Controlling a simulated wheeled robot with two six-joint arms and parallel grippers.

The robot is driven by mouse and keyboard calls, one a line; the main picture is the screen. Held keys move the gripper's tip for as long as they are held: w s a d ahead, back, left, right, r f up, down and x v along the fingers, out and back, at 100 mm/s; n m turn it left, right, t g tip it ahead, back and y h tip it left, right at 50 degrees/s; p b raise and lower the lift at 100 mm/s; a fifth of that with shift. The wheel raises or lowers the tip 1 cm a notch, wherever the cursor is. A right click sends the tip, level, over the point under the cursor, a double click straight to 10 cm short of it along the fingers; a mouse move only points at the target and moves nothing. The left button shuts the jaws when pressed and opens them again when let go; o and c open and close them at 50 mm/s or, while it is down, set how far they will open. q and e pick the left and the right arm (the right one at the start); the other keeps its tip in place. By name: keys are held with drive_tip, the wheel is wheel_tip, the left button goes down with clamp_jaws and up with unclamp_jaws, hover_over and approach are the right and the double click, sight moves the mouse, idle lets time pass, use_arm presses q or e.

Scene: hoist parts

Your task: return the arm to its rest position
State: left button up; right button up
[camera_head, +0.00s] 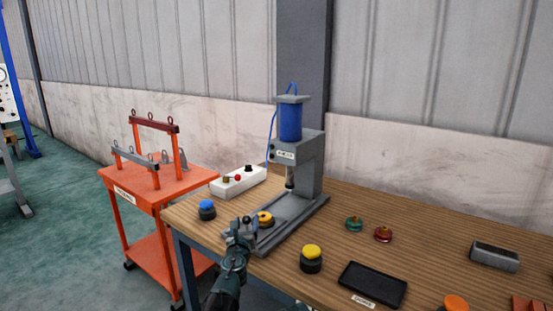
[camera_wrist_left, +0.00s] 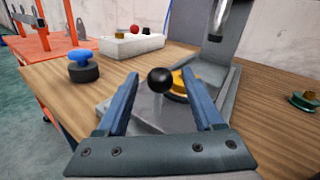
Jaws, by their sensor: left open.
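My left gripper (camera_head: 240,228) is at the front left of the press base, above the table edge. In the left wrist view its blue fingers (camera_wrist_left: 160,85) are spread open. A black ball knob (camera_wrist_left: 161,81) on a pale stem shows between the fingers; whether they touch it I cannot tell, but they are not closed on it. An orange-yellow round part (camera_wrist_left: 180,84) sits on the press base behind the knob, partly hidden by the right finger. The grey press (camera_head: 311,165) with its blue cylinder (camera_head: 290,121) stands behind. My right gripper is not in view.
On the wooden table are a blue-topped part (camera_head: 207,210), a white control box (camera_head: 238,181), a yellow-topped part (camera_head: 311,259), a black tray (camera_head: 372,285), green (camera_head: 354,224) and red (camera_head: 383,234) parts, and a grey block (camera_head: 494,257). An orange cart (camera_head: 158,185) stands left.

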use_arm(q)
drive_tip(key=shift+w, duration=2)
drive_tip(key=shift+d, duration=0.1)
